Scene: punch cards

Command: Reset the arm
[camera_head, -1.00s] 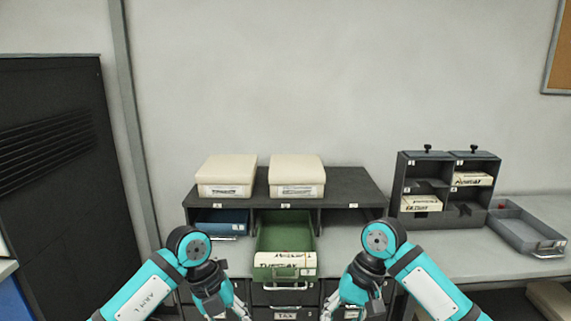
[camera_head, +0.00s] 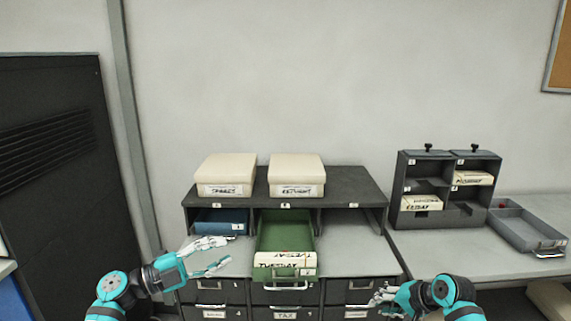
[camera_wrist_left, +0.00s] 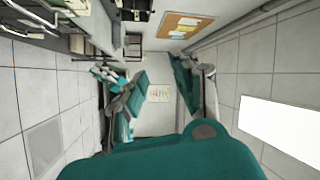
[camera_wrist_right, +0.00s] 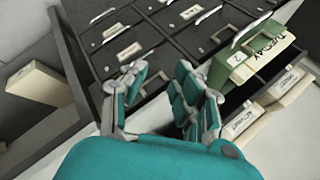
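My left gripper (camera_head: 222,254) is open and empty in the head view, pointing right, just left of the green tray. Its spread fingers also show in the left wrist view (camera_wrist_left: 160,82), with nothing between them. My right gripper (camera_head: 384,296) is low at the right of the drawers in the head view. In the right wrist view (camera_wrist_right: 160,80) its fingers are apart and empty, facing the drawer fronts. Both forearms reach in from the bottom edge.
The green tray (camera_head: 285,234), holding labelled card blocks, sticks out of the dark cabinet's middle slot. A blue tray (camera_head: 221,222) sits in the left slot. Two cream boxes (camera_head: 226,170) are on top. A dark rack (camera_head: 446,187) and grey tray (camera_head: 524,231) stand right.

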